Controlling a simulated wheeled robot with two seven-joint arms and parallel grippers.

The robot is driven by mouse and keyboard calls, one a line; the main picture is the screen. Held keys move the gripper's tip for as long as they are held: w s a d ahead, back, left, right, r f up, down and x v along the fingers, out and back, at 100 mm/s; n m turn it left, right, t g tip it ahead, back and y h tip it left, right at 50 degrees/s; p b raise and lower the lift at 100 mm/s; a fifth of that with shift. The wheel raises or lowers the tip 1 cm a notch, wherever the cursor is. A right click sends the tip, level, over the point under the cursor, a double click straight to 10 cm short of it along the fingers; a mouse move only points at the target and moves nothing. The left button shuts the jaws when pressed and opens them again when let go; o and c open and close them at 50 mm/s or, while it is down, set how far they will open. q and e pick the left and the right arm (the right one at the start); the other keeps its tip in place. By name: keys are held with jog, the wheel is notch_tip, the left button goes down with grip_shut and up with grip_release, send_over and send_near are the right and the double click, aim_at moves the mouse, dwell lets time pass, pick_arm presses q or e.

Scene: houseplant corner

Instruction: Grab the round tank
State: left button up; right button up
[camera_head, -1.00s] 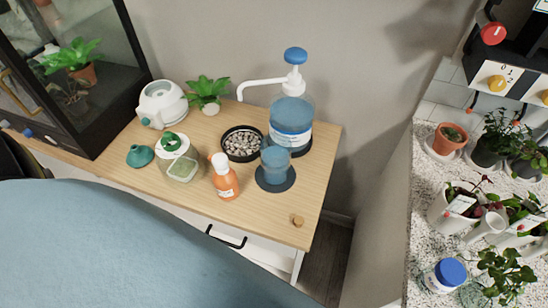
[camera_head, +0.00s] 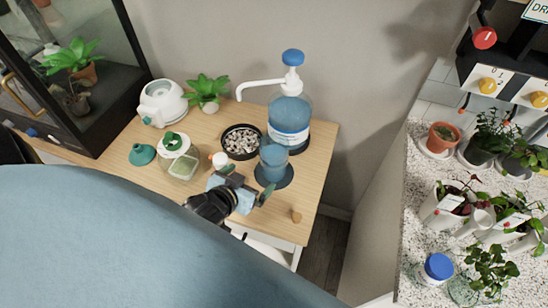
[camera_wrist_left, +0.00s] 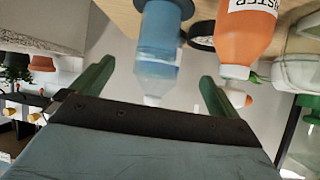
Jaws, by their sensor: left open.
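The round tank appears to be the translucent blue cylinder (camera_head: 273,157), upright on a dark round mat (camera_head: 288,177) near the table's right side. My left gripper (camera_head: 246,182) is open and empty, just in front of it and to its left. In the left wrist view, where the table is at the top, the blue cylinder (camera_wrist_left: 159,35) shows beyond and between the spread green fingers (camera_wrist_left: 154,78). No contact is visible. An orange bottle (camera_wrist_left: 248,35) is beside it; in the head view my gripper hides most of that bottle. My right gripper is not in view.
A large blue water jug with a pump (camera_head: 289,117) stands close behind the cylinder. A dark bowl of pebbles (camera_head: 241,142) is to its left. A small brown cork-like piece (camera_head: 296,216) lies near the front right. The table's right edge is close.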

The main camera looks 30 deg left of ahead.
aim_at(281, 143)
pick_arm(q)
jog(key=shift+t, duration=0.8)
jog(key=r+x, duration=0.1)
jog(key=x, duration=0.8)
jog(key=w+r+x, duration=0.1)
jog(key=x, duration=0.3)
jog(key=shift+w+r+b, duration=0.15)
jog(key=shift+w+b, duration=0.25)
jog(key=shift+w, duration=0.05)
jog(key=shift+c, duration=0.4)
jog(key=c, duration=1.7)
jog(key=shift+r, duration=0.1)
jog(key=shift+c, duration=1)
